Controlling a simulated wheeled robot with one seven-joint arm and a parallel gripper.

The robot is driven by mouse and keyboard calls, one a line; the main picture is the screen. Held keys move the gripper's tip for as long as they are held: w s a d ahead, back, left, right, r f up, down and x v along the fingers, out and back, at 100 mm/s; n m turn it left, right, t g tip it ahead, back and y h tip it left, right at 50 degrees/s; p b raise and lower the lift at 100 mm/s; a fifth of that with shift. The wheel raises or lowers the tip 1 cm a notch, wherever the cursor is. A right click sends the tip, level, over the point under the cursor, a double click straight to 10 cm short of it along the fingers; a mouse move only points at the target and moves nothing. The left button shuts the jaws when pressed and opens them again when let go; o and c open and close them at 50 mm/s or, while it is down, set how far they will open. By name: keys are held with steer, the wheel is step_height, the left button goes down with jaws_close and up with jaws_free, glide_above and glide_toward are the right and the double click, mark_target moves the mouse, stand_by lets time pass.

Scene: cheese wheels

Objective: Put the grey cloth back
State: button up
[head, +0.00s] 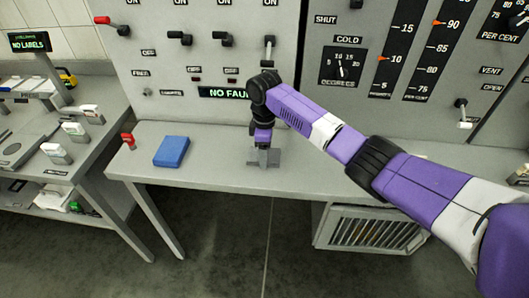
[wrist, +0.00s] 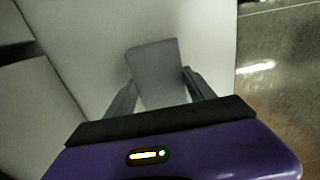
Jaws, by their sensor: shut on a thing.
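The grey cloth (head: 270,158) is a small flat grey piece at the end of my gripper (head: 263,150), low over the grey bench (head: 215,178). In the wrist view the grey cloth (wrist: 155,68) sits between the two fingers of my gripper (wrist: 158,88), which are shut on it. I cannot tell whether the cloth touches the bench top. The fingers partly hide its sides.
A blue folded cloth (head: 172,151) and a red-topped item (head: 128,141) are on the bench to the left. A control panel (head: 190,75) with levers rises behind. Bare bench lies between the blue cloth and my gripper. A slatted crate (head: 372,232) stands below.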

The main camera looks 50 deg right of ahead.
steer(key=shift+f, duration=0.2)
steer(key=o, duration=1.4)
steer(key=shift+r, duration=0.1)
step_height(320, 180, up, 12)
steer(key=shift+r+b, duration=0.15)
steer(key=shift+b, duration=0.75)
